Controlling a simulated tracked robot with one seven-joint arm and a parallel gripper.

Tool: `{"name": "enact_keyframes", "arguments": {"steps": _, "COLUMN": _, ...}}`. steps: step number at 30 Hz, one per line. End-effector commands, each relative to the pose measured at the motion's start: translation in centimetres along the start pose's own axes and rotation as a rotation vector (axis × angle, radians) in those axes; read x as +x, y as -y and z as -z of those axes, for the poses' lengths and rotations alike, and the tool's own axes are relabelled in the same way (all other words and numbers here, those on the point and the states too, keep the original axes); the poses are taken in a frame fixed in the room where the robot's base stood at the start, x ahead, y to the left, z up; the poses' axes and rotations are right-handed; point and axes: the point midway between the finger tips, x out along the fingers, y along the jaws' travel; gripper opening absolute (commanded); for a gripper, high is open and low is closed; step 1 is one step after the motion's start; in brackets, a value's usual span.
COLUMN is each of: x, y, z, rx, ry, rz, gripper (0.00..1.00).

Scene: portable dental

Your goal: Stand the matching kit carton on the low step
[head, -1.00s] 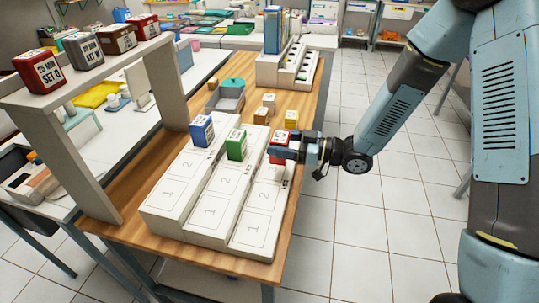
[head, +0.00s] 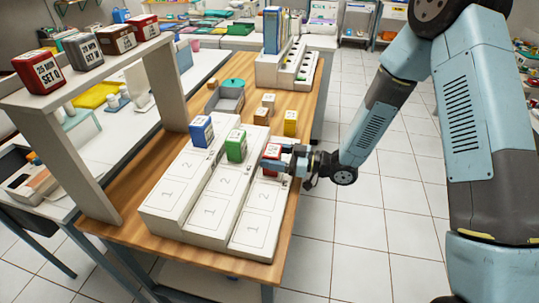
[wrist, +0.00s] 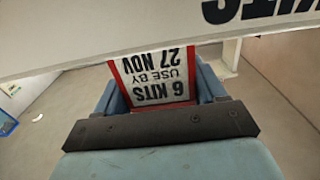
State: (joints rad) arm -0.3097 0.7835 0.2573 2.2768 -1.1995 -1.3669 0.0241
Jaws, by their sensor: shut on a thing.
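My gripper (head: 276,158) is shut on a red carton (head: 270,151) over the lowest, right-hand step (head: 255,200) of a white stepped stand. In the wrist view the red-edged carton (wrist: 155,78) sits between the fingers, its label reading upside down "6 KITS USE BY 27 NOV". I cannot tell whether it touches the step. A blue carton (head: 202,131) stands on the highest, left step (head: 172,185). A green carton (head: 236,146) stands on the middle step (head: 215,190).
The front cells of the stand are bare. A white shelf frame (head: 60,140) at left bears several cartons on top. Small brown boxes (head: 262,117), a grey tray (head: 229,100) and a rack (head: 285,75) are at the back. A pale board with large lettering (wrist: 150,35) crosses the wrist view.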

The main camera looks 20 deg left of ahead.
Motion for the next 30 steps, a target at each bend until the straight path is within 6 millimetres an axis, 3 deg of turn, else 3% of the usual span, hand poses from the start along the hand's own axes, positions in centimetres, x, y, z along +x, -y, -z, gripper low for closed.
{"name": "enact_keyframes", "arguments": {"steps": 3, "x": 0.0, "y": 0.0, "z": -0.2, "rx": 0.001, "ry": 0.0, "rz": 0.0, "gripper": 0.39}}
{"name": "enact_keyframes", "arguments": {"steps": 4, "x": 0.0, "y": 0.0, "z": -0.2, "rx": 0.0, "ry": 0.0, "rz": 0.0, "gripper": 0.72}}
{"name": "enact_keyframes", "arguments": {"steps": 11, "x": 0.0, "y": 0.0, "z": -0.2, "rx": 0.0, "ry": 0.0, "rz": 0.0, "gripper": 0.94}}
{"name": "enact_keyframes", "arguments": {"steps": 22, "x": -0.2, "y": 0.0, "z": 0.1, "rx": 0.0, "ry": 0.0, "rz": -0.001, "gripper": 0.95}}
{"name": "enact_keyframes", "arguments": {"steps": 30, "x": -4.6, "y": -0.1, "z": 0.1, "rx": 0.001, "ry": 0.0, "rz": -0.004, "gripper": 0.95}}
